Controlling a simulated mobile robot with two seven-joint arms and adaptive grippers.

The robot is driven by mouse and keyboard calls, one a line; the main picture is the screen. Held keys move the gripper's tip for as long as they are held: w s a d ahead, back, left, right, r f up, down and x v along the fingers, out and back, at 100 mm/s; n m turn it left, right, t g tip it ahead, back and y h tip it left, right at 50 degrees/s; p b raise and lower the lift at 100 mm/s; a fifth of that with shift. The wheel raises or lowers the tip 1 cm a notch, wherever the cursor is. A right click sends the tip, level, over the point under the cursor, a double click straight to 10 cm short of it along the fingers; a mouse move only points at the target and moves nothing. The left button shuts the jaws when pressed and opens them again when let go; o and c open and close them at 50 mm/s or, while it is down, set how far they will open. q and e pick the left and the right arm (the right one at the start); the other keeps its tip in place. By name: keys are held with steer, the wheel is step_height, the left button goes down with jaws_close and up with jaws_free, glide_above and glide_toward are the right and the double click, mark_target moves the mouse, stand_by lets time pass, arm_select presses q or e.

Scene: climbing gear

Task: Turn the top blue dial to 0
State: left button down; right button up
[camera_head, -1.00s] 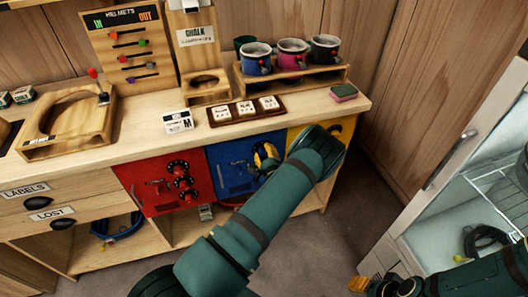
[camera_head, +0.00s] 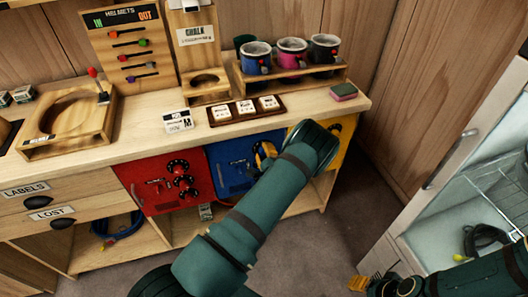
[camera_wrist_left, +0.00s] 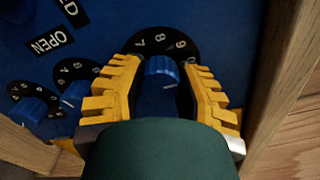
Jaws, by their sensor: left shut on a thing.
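The blue door (camera_head: 230,168) of the middle cabinet carries a row of dials. My left gripper (camera_head: 265,155) is at its upper right part, partly hidden by my arm. In the left wrist view the yellow fingers (camera_wrist_left: 170,78) are shut on a blue dial knob (camera_wrist_left: 160,68), the end one of the row. Its black disc (camera_wrist_left: 157,42) shows white digits around 8; I cannot read the setting. Two more blue dials, a middle one (camera_wrist_left: 75,92) and a far one (camera_wrist_left: 32,110), sit free beside it. My right gripper (camera_head: 362,284) is at the bottom edge, its opening unclear.
A red door (camera_head: 140,198) with black dials is left of the blue one, a yellow door (camera_head: 342,135) right of it. The counter above holds mugs (camera_head: 290,52), white tiles and a sponge (camera_head: 343,92). A glass-doored cabinet (camera_head: 430,210) stands at right.

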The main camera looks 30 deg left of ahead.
arm_select(q)
steer(key=c, duration=0.6)
jaws_free()
steer(key=shift+w, duration=0.1)
steer(key=v, duration=1.2)
